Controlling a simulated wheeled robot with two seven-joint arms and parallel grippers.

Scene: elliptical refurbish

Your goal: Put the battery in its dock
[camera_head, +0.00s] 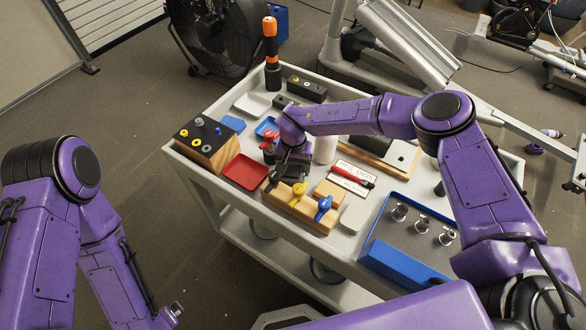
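My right gripper (278,177) points down over the left end of a wooden block that carries a yellow knob (298,191) and a blue knob (323,205). Its fingers are small and dark, and I cannot tell whether they are open or hold anything. I cannot pick out the battery or its dock with certainty. A dark block (307,89) lies at the back of the cart, with a smaller dark piece beside it. My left gripper (172,314) is low at the bottom left, off the cart; its finger state is unclear.
The grey cart (200,176) is crowded. It holds a red tray (245,171), a wooden block with a black top (205,135), an orange-and-black upright tool (271,55) and a blue-edged tray of metal parts (402,263). My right forearm hides part of the middle.

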